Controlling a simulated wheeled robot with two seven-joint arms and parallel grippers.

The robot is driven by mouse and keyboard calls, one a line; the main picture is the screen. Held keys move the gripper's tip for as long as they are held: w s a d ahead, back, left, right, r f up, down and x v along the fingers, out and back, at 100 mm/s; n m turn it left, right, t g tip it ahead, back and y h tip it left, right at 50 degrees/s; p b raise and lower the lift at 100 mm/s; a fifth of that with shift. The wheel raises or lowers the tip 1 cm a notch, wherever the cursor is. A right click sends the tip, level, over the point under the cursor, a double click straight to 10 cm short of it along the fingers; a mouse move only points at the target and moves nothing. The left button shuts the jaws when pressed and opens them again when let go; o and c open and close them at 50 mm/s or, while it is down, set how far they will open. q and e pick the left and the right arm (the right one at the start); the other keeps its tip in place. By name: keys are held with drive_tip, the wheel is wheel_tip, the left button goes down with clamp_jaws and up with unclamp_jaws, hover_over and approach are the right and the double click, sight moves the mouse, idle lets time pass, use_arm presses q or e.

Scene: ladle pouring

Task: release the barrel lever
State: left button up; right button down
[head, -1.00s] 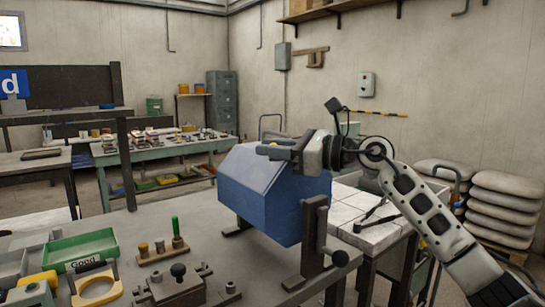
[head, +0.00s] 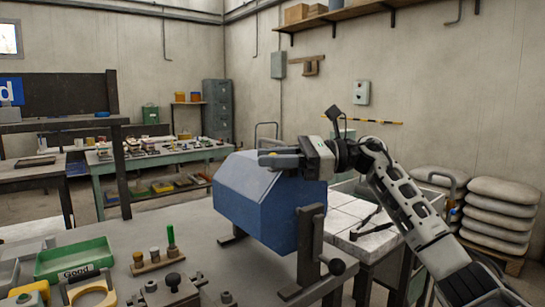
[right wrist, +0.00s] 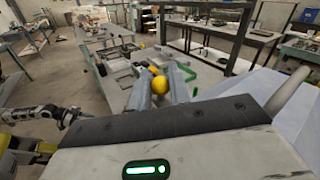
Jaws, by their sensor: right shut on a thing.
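The barrel is a blue, many-sided box (head: 262,213) on a dark stand on the grey bench. My right gripper (head: 270,160) is at its upper edge, fingers pointing left. The lever's yellow knob (right wrist: 159,85) shows between its two fingers (right wrist: 162,92) in the right wrist view, and the gripper is shut on it. The rest of the lever is hidden by the fingers. What looks like my left gripper (right wrist: 72,117) is small at the left of the right wrist view; its jaws cannot be made out.
A green tray (head: 74,258), a rack of small handled tools (head: 160,256) and a yellow-framed piece (head: 92,291) are on the bench at left. Stacked sacks (head: 497,215) stand at right.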

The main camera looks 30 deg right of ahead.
use_arm(q)
drive_tip(key=shift+r, duration=0.1)
drive_tip(key=shift+r, duration=0.1)
use_arm(e)
drive_tip(key=c, duration=1.3)
unclamp_jaws()
drive_tip(key=shift+c, duration=0.2)
drive_tip(key=shift+d, duration=0.15)
use_arm(q)
drive_tip(key=shift+d+f+b, duration=0.1)
drive_tip(key=shift+f+b, duration=0.3)
drive_tip(key=shift+b, duration=0.6)
use_arm(e)
drive_tip(key=v, duration=1.5)
drive_tip(key=shift+s+d, duration=0.3)
drive_tip(key=shift+s, duration=0.05)
drive_tip(key=shift+f, duration=0.1)
